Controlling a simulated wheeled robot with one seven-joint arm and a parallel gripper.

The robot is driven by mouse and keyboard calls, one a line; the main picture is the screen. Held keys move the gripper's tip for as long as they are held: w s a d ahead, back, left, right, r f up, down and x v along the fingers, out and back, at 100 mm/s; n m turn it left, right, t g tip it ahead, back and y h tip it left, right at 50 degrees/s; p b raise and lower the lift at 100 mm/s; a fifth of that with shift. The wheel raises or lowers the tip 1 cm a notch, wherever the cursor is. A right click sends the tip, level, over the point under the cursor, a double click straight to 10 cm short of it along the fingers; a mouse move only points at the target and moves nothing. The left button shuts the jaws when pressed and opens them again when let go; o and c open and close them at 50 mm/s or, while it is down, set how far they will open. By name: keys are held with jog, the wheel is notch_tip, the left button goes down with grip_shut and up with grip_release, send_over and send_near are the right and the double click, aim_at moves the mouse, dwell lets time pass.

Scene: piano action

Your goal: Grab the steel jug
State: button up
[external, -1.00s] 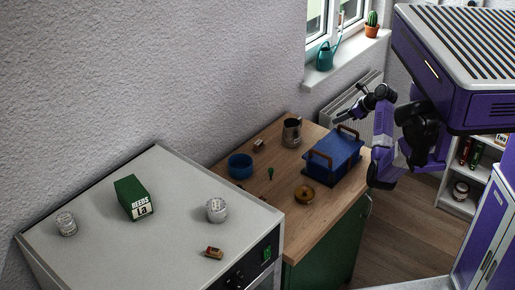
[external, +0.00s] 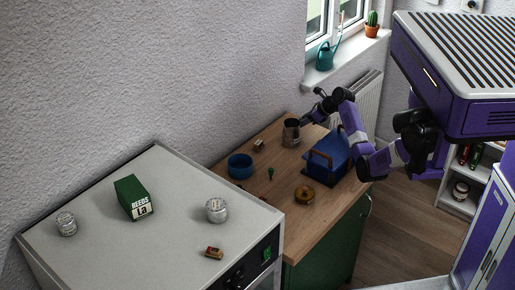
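The steel jug (external: 291,133) stands upright at the back of the wooden counter, near the wall. It is a grey metal cylinder. My gripper (external: 304,121) is at the jug's upper right, with its tip close to the rim. I cannot tell whether it touches the jug. The fingers are small and dark in this view, so their opening is unclear. My arm reaches in from the right, above the blue box.
A blue bowl (external: 240,166), a small wooden block (external: 258,145), a green item (external: 270,173) and a brass-coloured round dish (external: 304,195) share the wooden counter (external: 262,208). The wall is close behind.

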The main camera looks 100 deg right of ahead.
jog(key=shift+w+d+f, duration=0.1)
jog(key=shift+f, duration=0.05)
grip_shut()
dwell(1.4)
